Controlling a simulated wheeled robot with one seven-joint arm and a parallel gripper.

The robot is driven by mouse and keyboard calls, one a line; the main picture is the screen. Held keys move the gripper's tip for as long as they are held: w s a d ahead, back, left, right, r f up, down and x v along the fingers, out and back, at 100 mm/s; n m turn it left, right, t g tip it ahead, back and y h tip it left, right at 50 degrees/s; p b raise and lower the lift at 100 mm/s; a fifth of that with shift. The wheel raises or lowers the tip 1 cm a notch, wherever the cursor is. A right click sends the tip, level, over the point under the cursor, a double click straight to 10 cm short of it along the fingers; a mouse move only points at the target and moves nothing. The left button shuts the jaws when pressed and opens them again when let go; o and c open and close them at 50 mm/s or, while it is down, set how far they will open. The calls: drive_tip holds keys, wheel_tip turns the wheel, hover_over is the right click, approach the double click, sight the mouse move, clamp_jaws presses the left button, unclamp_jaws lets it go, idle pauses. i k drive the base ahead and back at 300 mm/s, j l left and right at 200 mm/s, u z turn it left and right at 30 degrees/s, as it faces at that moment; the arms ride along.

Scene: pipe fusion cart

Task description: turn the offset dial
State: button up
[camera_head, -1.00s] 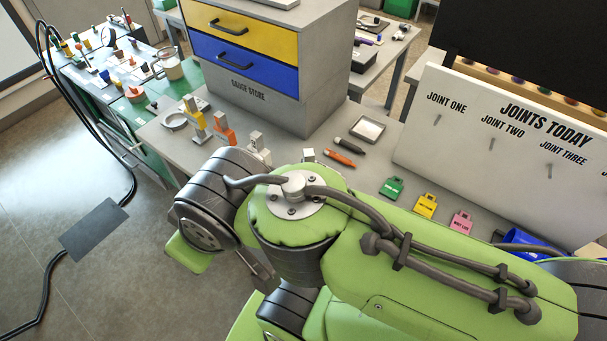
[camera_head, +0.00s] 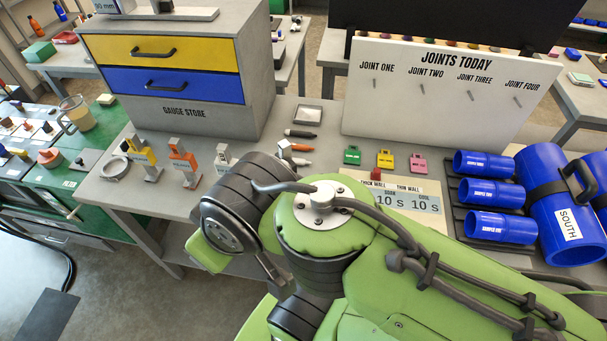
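The green cart (camera_head: 100,187) is at the left edge, with an orange-red knob (camera_head: 50,157) and several small dark and orange knobs on its panels. I cannot tell which of them is the offset dial; its label is not readable here. My green and dark grey arm fills the lower middle of the view, in front of the grey bench.
The grey bench (camera_head: 95,188) carries the gauge store (camera_head: 185,112), yellow, orange and white gauges, coloured tags, a timing card (camera_head: 412,203) and blue pipes (camera_head: 560,205). A joints board (camera_head: 440,105) stands behind. A clear jug (camera_head: 77,114) is on the cart.

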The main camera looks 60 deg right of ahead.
sight(124, 146)
drive_tip(key=j+z, duration=0.25)
drive_tip(key=z, duration=0.2)
drive_tip(key=j+z, duration=0.3)
drive_tip(key=z, duration=0.15)
drive_tip(key=j+z, duration=0.25)
drive_tip(key=z, duration=0.2)
drive_tip(key=k+j+z, duration=0.15)
drive_tip(key=z, duration=0.3)
drive_tip(key=k+j+z, duration=0.15)
drive_tip(key=z, duration=0.3)
drive_tip(key=u, duration=1.35)
